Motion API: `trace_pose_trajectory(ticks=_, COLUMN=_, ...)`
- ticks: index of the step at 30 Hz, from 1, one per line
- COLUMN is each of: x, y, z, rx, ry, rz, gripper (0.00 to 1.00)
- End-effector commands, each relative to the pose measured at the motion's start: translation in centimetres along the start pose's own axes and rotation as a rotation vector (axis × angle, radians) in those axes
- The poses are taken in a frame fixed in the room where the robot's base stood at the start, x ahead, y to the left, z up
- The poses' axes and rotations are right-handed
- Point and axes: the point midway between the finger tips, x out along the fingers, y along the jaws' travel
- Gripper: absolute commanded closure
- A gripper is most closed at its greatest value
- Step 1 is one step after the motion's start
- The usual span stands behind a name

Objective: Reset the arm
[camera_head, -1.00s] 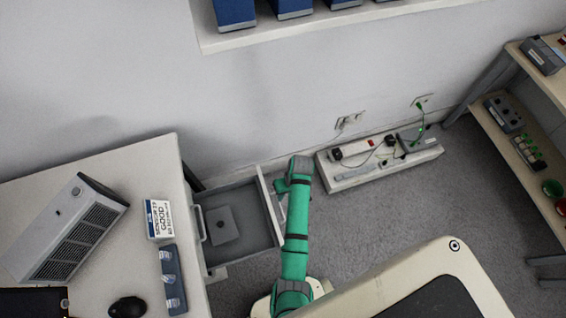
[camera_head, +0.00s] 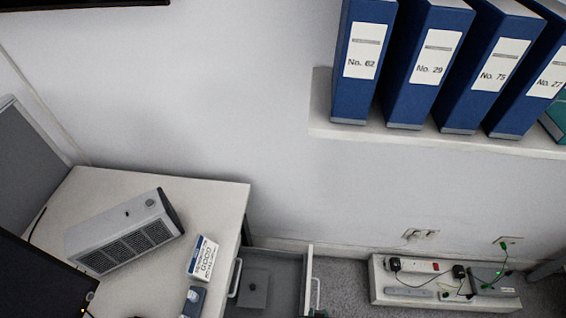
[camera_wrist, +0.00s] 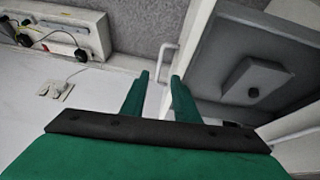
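My gripper (camera_wrist: 159,76) shows in the wrist view as two green fingers standing apart. It is open and nothing shows held between them. The fingertips are close to the white handle (camera_wrist: 166,62) of the open drawer; I cannot tell whether they touch it. The drawer (camera_head: 308,282) is pulled out at the desk's right side, with a flat grey square piece (camera_head: 253,288) inside, also seen in the wrist view (camera_wrist: 255,82).
The desk (camera_head: 215,195) bears a grey vented box (camera_head: 125,232) and a small labelled box (camera_head: 202,257). Blue binders (camera_head: 425,65) stand on a wall shelf (camera_head: 400,140). A low white ledge (camera_head: 385,290) with a power strip and cables lies along the wall.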

Motion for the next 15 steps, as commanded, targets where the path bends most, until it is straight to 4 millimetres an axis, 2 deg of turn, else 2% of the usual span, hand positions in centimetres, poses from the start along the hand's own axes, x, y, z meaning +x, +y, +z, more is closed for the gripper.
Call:
trace_pose_trajectory(ticks=1, x=-1.3, y=-0.6, z=0.8, rx=-0.011, ry=0.039, rz=0.007, gripper=0.72)
trace_pose_trajectory(ticks=8, x=-8.2, y=-2.9, z=1.0, rx=-0.035, ry=0.255, rz=0.016, gripper=0.72)
trace_pose_trajectory(ticks=15, x=-17.6, y=-5.3, z=0.1, rx=-0.040, ry=0.484, rz=-0.016, gripper=0.72)
